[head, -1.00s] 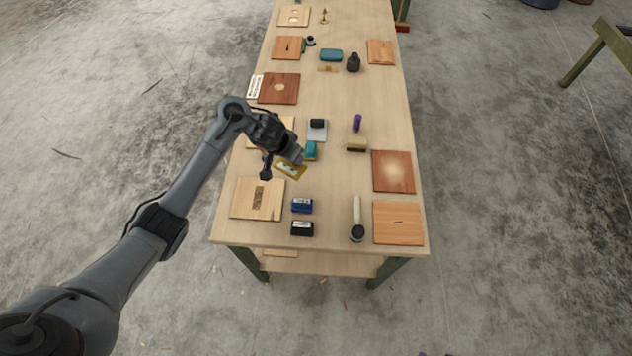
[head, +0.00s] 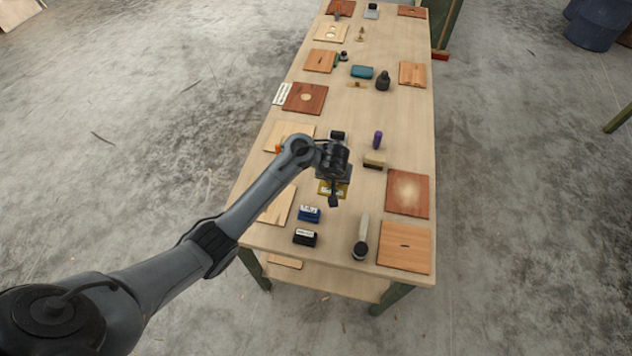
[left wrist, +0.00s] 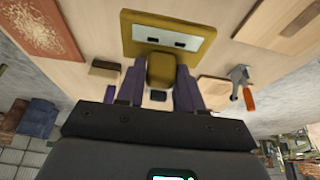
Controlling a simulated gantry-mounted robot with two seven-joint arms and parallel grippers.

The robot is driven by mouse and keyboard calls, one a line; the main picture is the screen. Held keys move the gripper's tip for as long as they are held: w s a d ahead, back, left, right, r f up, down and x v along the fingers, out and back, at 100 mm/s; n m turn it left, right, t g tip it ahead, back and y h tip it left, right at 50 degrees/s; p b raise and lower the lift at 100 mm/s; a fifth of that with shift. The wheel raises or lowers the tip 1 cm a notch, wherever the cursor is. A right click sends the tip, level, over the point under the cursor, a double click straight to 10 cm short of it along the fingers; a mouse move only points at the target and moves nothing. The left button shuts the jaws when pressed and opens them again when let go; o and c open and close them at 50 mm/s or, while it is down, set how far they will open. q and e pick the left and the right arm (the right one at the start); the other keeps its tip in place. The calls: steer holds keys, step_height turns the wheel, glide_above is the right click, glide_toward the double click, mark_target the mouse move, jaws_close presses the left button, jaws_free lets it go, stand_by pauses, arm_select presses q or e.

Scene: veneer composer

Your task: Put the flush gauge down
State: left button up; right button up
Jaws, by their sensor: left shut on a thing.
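The flush gauge is a flat yellow-brass plate (head: 325,190) with a pale window. In the left wrist view its plate (left wrist: 205,43) and blocky grip (left wrist: 161,70) are seen close up. My left gripper (head: 333,174) is shut on the grip, which sits between its two purple-grey fingers (left wrist: 160,84). The gauge is over the middle of the bench (head: 340,225), above the blue and black blocks. I cannot tell whether the plate touches the bench top. My arm hides part of the plate and things behind it. My right gripper is in neither view.
Nearby are a blue block (head: 309,214), a black block (head: 305,238), a pale-handled tool (head: 362,236), a brush-like block (head: 374,160) and a red-brown board (head: 408,195). A tool with an orange handle (left wrist: 248,100) shows in the wrist view. Bare bench lies right of the gauge.

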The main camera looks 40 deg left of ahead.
arm_select(q)
steer(key=a+f+b, duration=0.1)
steer(key=a, duration=0.1)
steer(key=w+a+f+b, duration=0.1)
steer(key=a+f, duration=0.1)
steer(key=a, duration=0.1)
steer(key=a+f+b, duration=0.1)
steer(key=a+f, duration=0.1)
steer(key=a, duration=0.1)
steer(key=shift+w+a, duration=0.2)
steer(key=shift+a, duration=0.05)
steer(key=shift+f+b, duration=1.05)
steer(key=shift+f, duration=0.95)
steer(key=shift+f, duration=0.15)
steer(key=o, duration=1.1)
